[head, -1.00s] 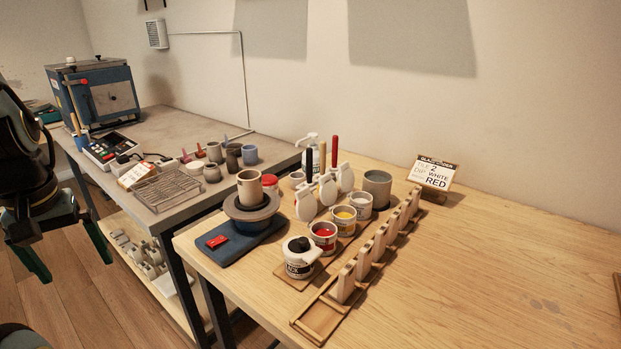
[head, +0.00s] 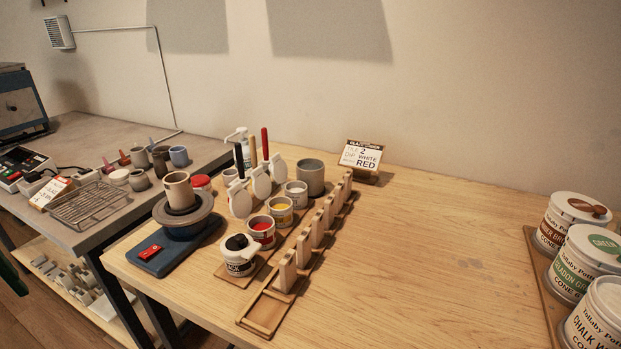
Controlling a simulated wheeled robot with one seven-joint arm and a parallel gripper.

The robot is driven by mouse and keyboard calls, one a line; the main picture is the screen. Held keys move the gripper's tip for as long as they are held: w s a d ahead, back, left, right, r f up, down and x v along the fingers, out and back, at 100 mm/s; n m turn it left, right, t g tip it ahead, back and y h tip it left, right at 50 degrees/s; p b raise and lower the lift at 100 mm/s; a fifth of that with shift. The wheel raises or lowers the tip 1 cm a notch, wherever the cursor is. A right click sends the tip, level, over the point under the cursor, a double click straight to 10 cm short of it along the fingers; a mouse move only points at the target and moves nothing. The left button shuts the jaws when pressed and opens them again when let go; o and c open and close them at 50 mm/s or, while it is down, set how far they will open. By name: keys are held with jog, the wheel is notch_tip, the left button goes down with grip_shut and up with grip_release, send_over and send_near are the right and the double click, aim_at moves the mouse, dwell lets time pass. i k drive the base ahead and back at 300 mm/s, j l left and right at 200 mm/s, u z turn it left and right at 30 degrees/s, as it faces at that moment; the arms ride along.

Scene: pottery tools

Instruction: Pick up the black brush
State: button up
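The black brush (head: 239,160) shows as an upright black handle behind the white paddle shapes on the wooden table. Its lower part is hidden. A tan handle (head: 253,151) and a red handle (head: 265,143) stand in a row to its right. Only a dark green tip of my gripper (head: 12,276) shows at the left edge, far from the brush and lower in the picture. The rest of my gripper is out of frame, so its opening cannot be seen.
White paddles (head: 240,200) stand in front of the handles. Glaze jars (head: 261,231) and a rack of upright tiles (head: 303,250) stand nearer. A wheel (head: 184,214) is left, a sign (head: 361,157) behind, large tubs (head: 592,258) right. The table's middle right is clear.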

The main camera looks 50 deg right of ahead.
aim_at(242, 177)
jog(key=i+j+z, duration=0.2)
jog(key=z, duration=0.15)
jog(key=i+j+z, duration=0.75)
jog(key=k+l, duration=0.05)
jog(key=k, duration=0.05)
